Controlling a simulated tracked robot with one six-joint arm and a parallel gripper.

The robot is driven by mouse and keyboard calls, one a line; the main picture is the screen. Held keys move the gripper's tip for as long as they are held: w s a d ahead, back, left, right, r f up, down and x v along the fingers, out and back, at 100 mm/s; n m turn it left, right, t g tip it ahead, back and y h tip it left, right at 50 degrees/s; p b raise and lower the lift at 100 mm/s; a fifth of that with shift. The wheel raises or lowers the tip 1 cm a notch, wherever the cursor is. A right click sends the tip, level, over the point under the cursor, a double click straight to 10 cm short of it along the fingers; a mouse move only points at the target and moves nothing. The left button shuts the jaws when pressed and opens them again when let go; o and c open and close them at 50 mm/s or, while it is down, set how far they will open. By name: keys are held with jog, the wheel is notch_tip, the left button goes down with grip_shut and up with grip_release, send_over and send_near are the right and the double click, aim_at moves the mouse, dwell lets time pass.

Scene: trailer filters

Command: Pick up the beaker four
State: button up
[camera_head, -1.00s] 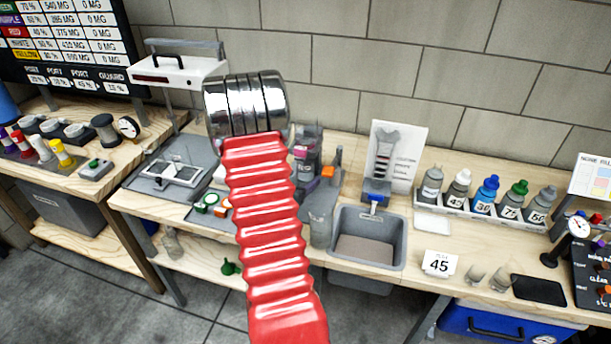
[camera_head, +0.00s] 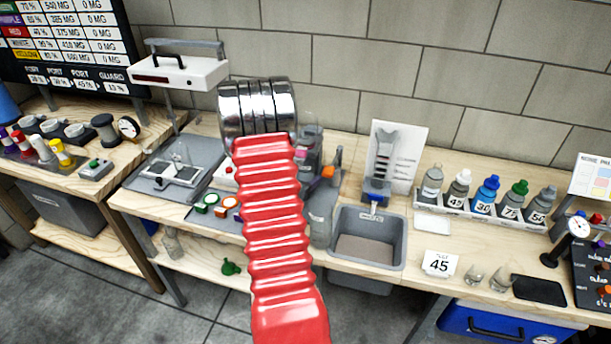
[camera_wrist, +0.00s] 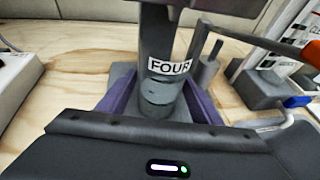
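The beaker four (camera_wrist: 158,88) stands upright in the wrist view, a grey see-through cylinder with a white label reading FOUR. My gripper (camera_wrist: 160,92) has its two purple fingers on either side of it, with some grey showing between fingers and beaker. The fingers look apart, and I see no clear contact. The dark gripper body fills the bottom of the wrist view. In the head view, my red arm covers the middle of the bench, and neither the label nor the fingertips can be made out.
An orange-tipped tool (camera_wrist: 312,52) and a blue-handled piece (camera_wrist: 296,101) stand to the right. In the head view, a grey sink bin (camera_head: 398,238), a row of labelled bottles (camera_head: 487,207) and a scale (camera_head: 150,186) surround the arm. A wall rises behind.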

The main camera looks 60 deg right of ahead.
jog(key=c, duration=1)
jog(key=shift+r, duration=0.2)
jog(key=shift+r, duration=0.55)
jog(key=shift+w+a, duration=0.2)
jog(key=shift+a, duration=5.1)
jog(key=shift+w+a, duration=0.25)
jog(key=shift+a, duration=5.05)
jog(key=shift+w+a, duration=0.2)
jog(key=shift+a, duration=5.1)
